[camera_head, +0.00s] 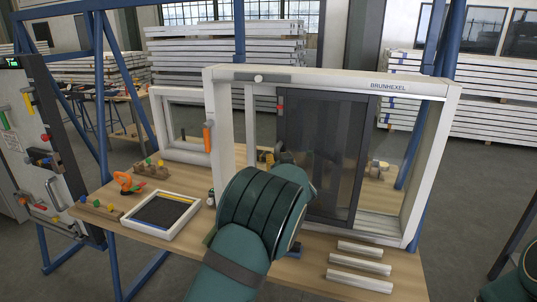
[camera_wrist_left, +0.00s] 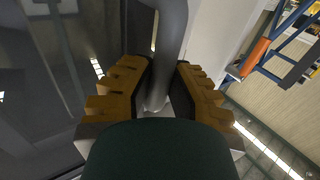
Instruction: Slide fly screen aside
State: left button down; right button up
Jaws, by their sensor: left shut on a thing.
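The dark fly screen (camera_head: 322,130) stands upright in the white window frame (camera_head: 432,150) on the bench, covering the middle of the opening. It has a dark grey border, and clear openings show on both sides of it. My left gripper (camera_head: 270,160) is at the screen's left edge, partly hidden behind my own wrist. In the left wrist view my left gripper (camera_wrist_left: 162,88) has its toothed tan fingers shut on a grey upright bar (camera_wrist_left: 172,35), which looks like the screen's edge or handle. The right gripper is out of view; only part of my right arm shows at the lower right.
The wooden bench (camera_head: 120,195) holds a small dark-meshed frame (camera_head: 160,214), orange clamp (camera_head: 128,182) and several white bars (camera_head: 360,267) at front right. An orange handle (camera_head: 207,137) projects from the frame's left side. Blue posts (camera_head: 101,90) stand behind.

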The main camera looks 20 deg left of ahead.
pick_arm(q)
jog(key=p, duration=0.6)
send_near(326, 160)
jog(key=x, duration=0.3)
jog(key=a+x, duration=0.1)
jog(key=x, duration=0.1)
jog(key=shift+a+r, duration=0.1)
jog(key=shift+a, duration=0.05)
jog(key=shift+s+d, duration=0.1)
jog(key=shift+d, duration=0.35)
jog(key=c, duration=1)
grip_release()
jog(key=shift+o, duration=0.6)
jog(key=shift+d, duration=0.15)
jog(key=v, duration=1.2)
